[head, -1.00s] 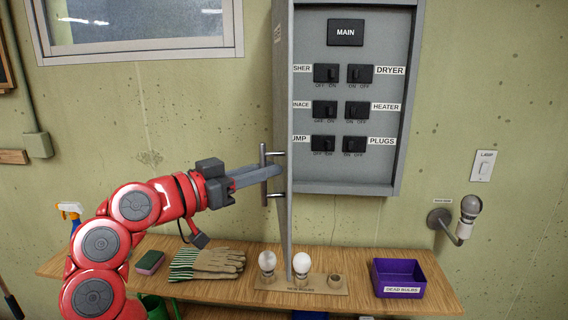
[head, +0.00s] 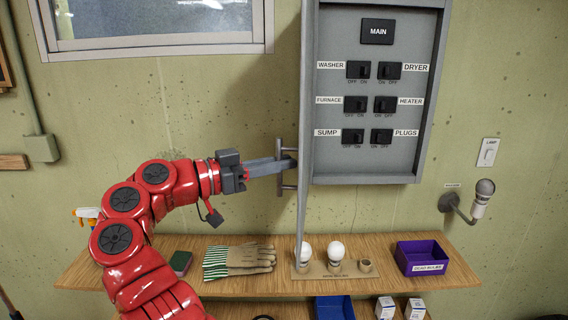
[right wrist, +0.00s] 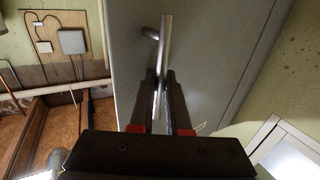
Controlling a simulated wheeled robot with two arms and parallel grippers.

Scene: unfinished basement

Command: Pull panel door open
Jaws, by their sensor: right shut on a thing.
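The grey breaker panel (head: 335,165) hangs on the wall in the head view, its switches and labels uncovered. Its panel door (head: 306,110) stands open at the panel's left side, seen almost edge-on and sticking out towards me. A metal bar handle (head: 280,150) is on the door's left face. My right gripper (head: 284,165) reaches in from the left and is shut on this handle. In the right wrist view the fingers (right wrist: 161,92) close around the bar handle (right wrist: 165,45), with the grey door face (right wrist: 215,60) behind it. My left gripper is not in view.
The door's lower end reaches down in front of the bulb holder. A wall lamp (head: 480,200) is at right.

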